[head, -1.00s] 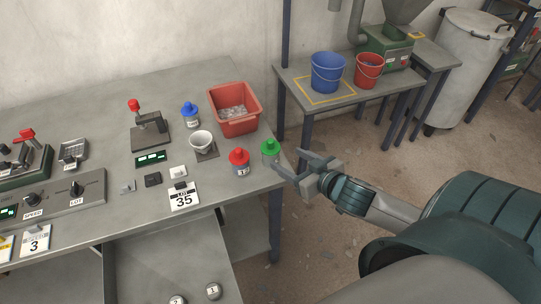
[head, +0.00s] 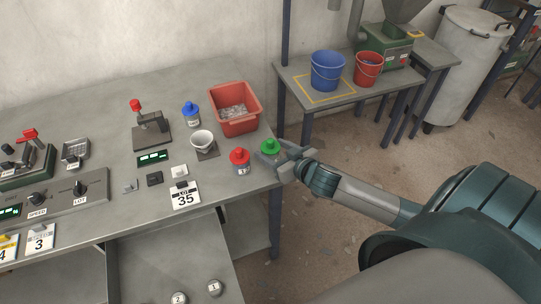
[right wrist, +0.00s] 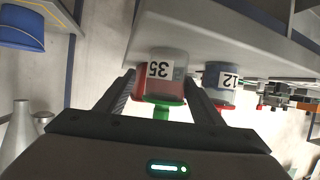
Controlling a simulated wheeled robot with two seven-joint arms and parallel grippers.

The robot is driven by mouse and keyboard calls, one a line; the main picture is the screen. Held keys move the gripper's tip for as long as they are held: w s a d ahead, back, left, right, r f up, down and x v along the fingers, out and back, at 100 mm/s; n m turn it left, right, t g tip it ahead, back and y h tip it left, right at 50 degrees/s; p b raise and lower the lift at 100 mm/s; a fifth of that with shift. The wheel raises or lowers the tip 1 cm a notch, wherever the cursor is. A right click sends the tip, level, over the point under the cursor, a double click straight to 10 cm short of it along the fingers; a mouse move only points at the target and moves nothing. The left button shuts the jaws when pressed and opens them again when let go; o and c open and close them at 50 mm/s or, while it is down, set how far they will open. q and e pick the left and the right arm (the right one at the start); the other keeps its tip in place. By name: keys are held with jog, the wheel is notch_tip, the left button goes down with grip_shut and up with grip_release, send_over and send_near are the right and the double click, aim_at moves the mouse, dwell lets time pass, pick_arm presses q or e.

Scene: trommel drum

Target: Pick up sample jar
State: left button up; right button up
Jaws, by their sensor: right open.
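A jar with a green lid (head: 270,147) stands upright near the right edge of the grey workbench. In the right wrist view, which is upside down, the green-lidded jar (right wrist: 166,72) carries a label reading 35. My right gripper (head: 273,157) is open, with one finger on each side of this jar; I cannot tell whether they touch it. A red-lidded jar (head: 239,160) stands just to its left; its label reads 12 in the wrist view (right wrist: 220,80). A blue-lidded jar (head: 190,114) stands farther back. My left gripper is not in view.
A red bin (head: 213,97) stands behind the jars. A white bowl (head: 202,138) and a card reading LOT 35 (head: 185,197) are to the left. A side table (head: 295,75) holds a blue bucket (head: 327,72) and a red bucket (head: 369,70).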

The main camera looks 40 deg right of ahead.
jog(key=shift+w, duration=0.1)
jog(key=shift+w+a+f+p, duration=0.25)
jog(key=shift+w+p, duration=0.2)
jog(key=shift+w, duration=0.15)
jog(key=p+x, duration=0.1)
jog(key=x, duration=0.2)
jog(key=shift+a, duration=0.15)
jog(key=shift+w+f, duration=0.25)
jog(key=shift+w, duration=0.05)
jog(key=c, duration=1.1)
